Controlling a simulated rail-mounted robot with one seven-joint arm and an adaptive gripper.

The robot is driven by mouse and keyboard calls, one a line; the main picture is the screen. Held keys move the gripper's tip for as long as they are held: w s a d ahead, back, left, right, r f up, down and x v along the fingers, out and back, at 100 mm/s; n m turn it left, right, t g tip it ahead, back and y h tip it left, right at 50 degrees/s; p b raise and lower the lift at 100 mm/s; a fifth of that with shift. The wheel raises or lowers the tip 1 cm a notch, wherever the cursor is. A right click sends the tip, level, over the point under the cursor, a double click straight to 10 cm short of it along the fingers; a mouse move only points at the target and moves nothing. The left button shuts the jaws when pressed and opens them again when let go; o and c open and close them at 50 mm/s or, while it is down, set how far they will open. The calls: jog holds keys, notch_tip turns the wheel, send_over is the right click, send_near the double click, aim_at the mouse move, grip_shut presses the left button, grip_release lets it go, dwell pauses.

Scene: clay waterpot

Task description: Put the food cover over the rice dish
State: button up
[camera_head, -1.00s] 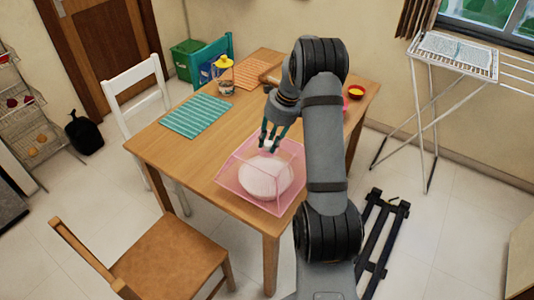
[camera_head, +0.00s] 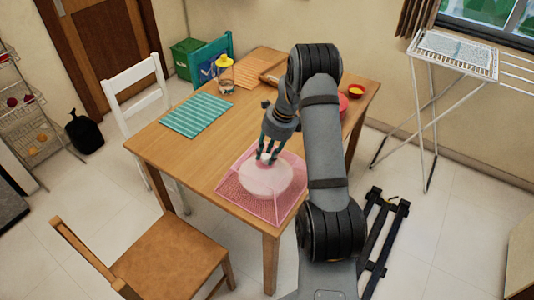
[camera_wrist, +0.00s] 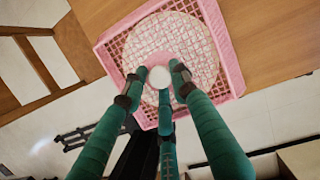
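The pink mesh food cover (camera_head: 230,187) is at the near end of the wooden table, around and over a round whitish dish (camera_head: 266,180). The dish shows through the mesh, and its contents are not clear. The cover's lower edge looks level with the tabletop; contact is hard to judge. In the wrist view the cover's pink rim (camera_wrist: 226,52) frames the pale dish (camera_wrist: 165,40). My gripper (camera_head: 267,158) is above the cover, with its green fingers closed around the white knob (camera_wrist: 159,77) on top.
The wooden table (camera_head: 185,155) has free room left of the cover. A teal striped placemat (camera_head: 196,115), a yellow-topped bottle (camera_head: 225,75) and an orange placemat (camera_head: 252,72) are farther back. A red bowl (camera_head: 343,102) is at the right. Chairs (camera_head: 175,258) stand around.

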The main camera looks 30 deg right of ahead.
jog(key=o, duration=0.4)
jog(key=shift+c, duration=0.2)
jog(key=shift+r, duration=0.1)
jog(key=shift+r, duration=0.2)
jog(key=v, duration=1.2)
jog(key=shift+f, duration=0.15)
